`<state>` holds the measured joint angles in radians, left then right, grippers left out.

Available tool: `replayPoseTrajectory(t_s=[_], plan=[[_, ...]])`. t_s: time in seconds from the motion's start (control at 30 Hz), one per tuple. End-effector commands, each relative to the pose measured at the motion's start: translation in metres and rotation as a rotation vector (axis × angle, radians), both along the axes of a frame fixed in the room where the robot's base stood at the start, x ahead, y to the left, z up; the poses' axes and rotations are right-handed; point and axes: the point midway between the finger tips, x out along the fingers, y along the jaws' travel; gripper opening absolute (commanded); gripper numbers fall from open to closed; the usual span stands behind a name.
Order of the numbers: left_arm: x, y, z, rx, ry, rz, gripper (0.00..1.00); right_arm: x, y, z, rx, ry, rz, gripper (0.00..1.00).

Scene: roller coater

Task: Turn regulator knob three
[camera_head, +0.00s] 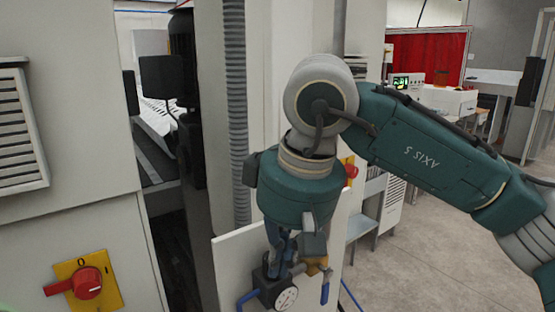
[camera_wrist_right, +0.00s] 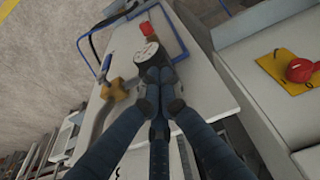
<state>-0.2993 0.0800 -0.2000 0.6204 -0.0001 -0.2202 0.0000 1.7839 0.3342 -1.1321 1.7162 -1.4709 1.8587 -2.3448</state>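A regulator with a round white gauge (camera_head: 286,298) and dark body is mounted on a white panel (camera_head: 235,250) at the bottom centre of the head view. The gauge (camera_wrist_right: 147,53) also shows in the wrist view. My right gripper (camera_head: 274,268) points down at the regulator from above. In the wrist view its dark blue fingers (camera_wrist_right: 160,77) are drawn close together right at the regulator, beside the gauge. The regulator's knob is hidden by the fingers, so I cannot tell whether they grip it. My left gripper is out of view.
A brass valve (camera_head: 316,266) with a blue lever (camera_head: 325,292) sits close right of the gripper. Blue hose (camera_wrist_right: 181,43) and a red part (camera_wrist_right: 147,29) adjoin the regulator. A red switch (camera_head: 87,283) on a yellow plate is at left. Open floor lies at right.

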Motion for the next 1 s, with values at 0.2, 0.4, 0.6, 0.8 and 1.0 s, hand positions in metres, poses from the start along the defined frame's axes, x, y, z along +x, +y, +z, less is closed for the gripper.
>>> replayPoseTrajectory(t_s=[0.2, 0.4, 0.6, 0.8, 1.0], plan=[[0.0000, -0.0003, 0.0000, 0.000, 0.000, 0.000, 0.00, -0.0004, -0.0002, -0.0059, -0.009, 0.011, 0.002, 0.00], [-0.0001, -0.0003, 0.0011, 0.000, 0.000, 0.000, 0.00, 0.0021, 0.0004, -0.0065, -0.008, 0.012, 0.002, 0.00], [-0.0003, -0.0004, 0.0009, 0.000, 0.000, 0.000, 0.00, 0.0030, 0.0003, -0.0070, -0.009, 0.012, 0.001, 0.00], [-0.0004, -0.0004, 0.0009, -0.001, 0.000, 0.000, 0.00, 0.0037, -0.0019, -0.0072, -0.008, 0.011, 0.001, 0.00], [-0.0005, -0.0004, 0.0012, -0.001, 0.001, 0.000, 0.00, 0.0057, -0.0071, -0.0070, -0.010, 0.011, -0.002, 0.00]])
